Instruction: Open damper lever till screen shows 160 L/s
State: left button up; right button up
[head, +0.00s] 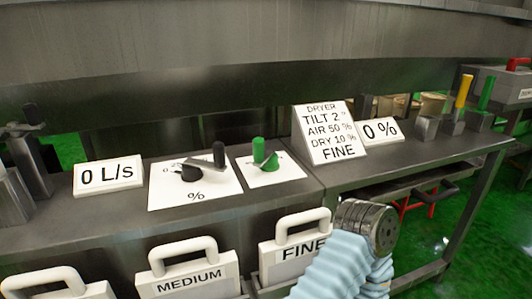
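The left screen (107,175) is a white panel on the bench and reads 0 L/s. Beside it, a white plate (195,196) marked with a scale and % carries a black lever (219,156) with an upright grip and a dark round hub (187,174). I take this as the damper lever, but no label names it. A metal wrist end (368,228) on a pale blue sleeved arm of mine, apparently the right, is in front of the bench at lower right, apart from the lever. Its fingers cannot be made out. My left gripper is not in view.
A green lever (259,151) stands on a smaller white plate. A sign (325,134) lists TILT 2°, AIR 50 %, DRY 10 %, FINE. Another screen (381,131) reads 0 %. Handled bins (187,275) line the front. Yellow (463,91) and green (486,94) handles stand at right.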

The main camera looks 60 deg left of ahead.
aim_at(191, 172)
jog(key=l+u, duration=0.15)
jog(key=u, duration=0.25)
jog(key=k+l+u, duration=0.1)
jog(key=u, duration=0.3)
jog(key=k+l+u, duration=0.1)
jog(key=u, duration=0.25)
jog(key=i+u, duration=0.1)
jog(key=u, duration=0.35)
jog(key=i+j+u, duration=0.1)
jog(key=u, duration=0.4)
jog(key=i+u, duration=0.1)
jog(key=u, duration=0.35)
